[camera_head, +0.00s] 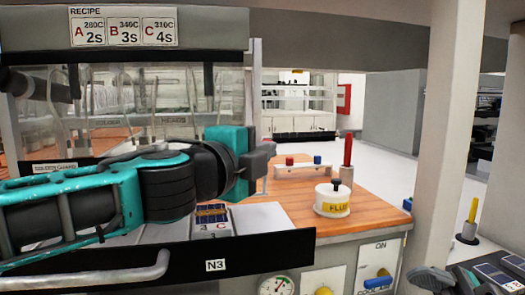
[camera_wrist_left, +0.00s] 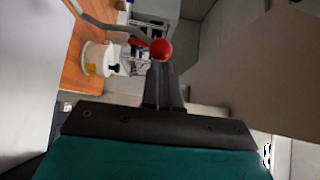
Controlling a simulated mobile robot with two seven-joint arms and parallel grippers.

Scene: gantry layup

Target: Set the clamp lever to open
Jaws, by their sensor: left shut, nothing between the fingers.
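The clamp lever (camera_wrist_left: 112,30) is a bent grey rod with a red ball knob (camera_wrist_left: 161,49) in the left wrist view. It comes in from the top left, and the knob lies right at the tips of my left gripper (camera_wrist_left: 162,66). I cannot tell whether they touch. My left gripper is shut and empty. In the head view my left gripper (camera_head: 264,158) is above the left part of the wooden bench, and I cannot make out the lever or its knob there. The lever's base is hidden.
A white pot labelled FLUX (camera_head: 332,204) stands on the wooden bench (camera_head: 290,212), near a red rod (camera_head: 348,152) in a holder. A white rack (camera_head: 303,170) is behind. A dark N3 panel (camera_head: 270,252) runs along the front. A pale post (camera_head: 450,130) stands at right.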

